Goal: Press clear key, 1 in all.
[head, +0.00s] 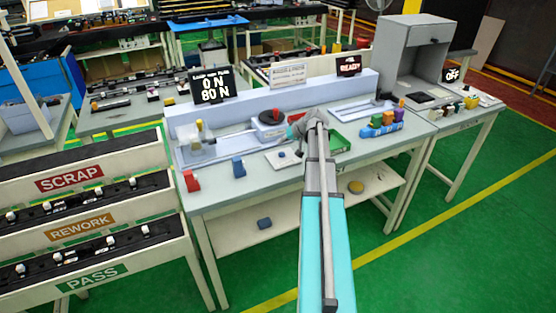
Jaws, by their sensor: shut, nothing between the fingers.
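My arm reaches from the bottom of the head view up over the middle workbench (225,195). My gripper (297,131) is small and partly hidden by my own arm. It is shut and empty, over the bench near a round dark dial-like part (269,117). No key labelled clear can be read. A pale plate with a small blue button (282,155) lies at the bench's front, just below my gripper in the picture. A red block (191,181) and a blue block (238,167) stand to its left. I cannot tell whether my gripper touches anything.
A display (213,86) reads 0 N and 80 N; another (348,66) reads READY. A green tray (339,143) and coloured blocks (383,123) lie right of my arm. A grey cabinet (408,55) and OFF display (453,75) stand further right. SCRAP, REWORK and PASS racks (80,228) fill the left.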

